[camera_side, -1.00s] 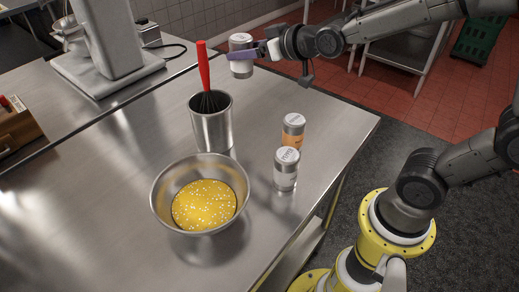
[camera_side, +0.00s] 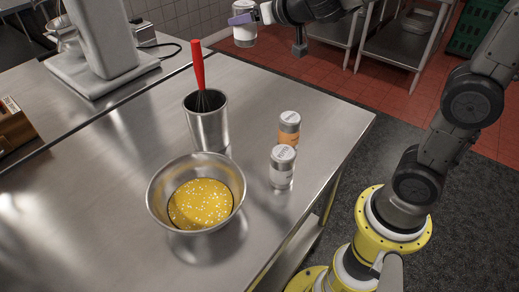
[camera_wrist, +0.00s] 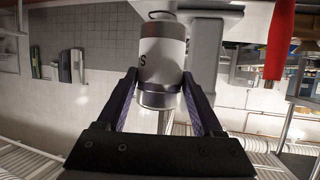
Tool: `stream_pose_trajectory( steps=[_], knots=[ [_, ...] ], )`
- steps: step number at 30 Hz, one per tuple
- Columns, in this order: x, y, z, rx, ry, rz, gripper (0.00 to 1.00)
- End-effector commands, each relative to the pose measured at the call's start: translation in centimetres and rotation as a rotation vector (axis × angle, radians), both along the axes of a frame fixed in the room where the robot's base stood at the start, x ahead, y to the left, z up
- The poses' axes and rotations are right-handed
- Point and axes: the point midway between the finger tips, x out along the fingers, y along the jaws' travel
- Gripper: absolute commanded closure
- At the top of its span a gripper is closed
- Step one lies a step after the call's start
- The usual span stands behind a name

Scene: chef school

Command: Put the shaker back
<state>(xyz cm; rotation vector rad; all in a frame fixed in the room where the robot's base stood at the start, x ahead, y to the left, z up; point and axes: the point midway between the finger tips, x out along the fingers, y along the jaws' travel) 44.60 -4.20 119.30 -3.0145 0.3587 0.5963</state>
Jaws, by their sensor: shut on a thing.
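A shaker (camera_side: 244,34) with a pale label and metal end is in my gripper (camera_side: 246,18), high above the far edge of the table in the side view. In the wrist view the shaker (camera_wrist: 162,62) sits between the two fingers of my gripper (camera_wrist: 160,95), and part of a dark letter shows on its label. Two other shakers stand upright on the table: one with an orange label (camera_side: 289,132) and, in front of it, one with a pale label (camera_side: 282,168). They stand close together, right of the bowl.
A metal bowl (camera_side: 154,208) holds yellow food with white bits. Behind it stands a metal cup (camera_side: 207,130) with a red-handled whisk (camera_side: 198,64). A mixer (camera_side: 103,40) stands at the back left. The steel table (camera_side: 110,165) is clear around the two standing shakers.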

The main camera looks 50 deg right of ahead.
Motion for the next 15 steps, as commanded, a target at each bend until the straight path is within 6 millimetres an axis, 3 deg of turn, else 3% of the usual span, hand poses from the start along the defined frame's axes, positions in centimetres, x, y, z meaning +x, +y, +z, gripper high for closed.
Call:
stream_pose_trajectory(
  steps=[15],
  knots=[
    [-0.7,-2.6,2.5,0.002,-0.001,-0.190,0.99]
  ],
)
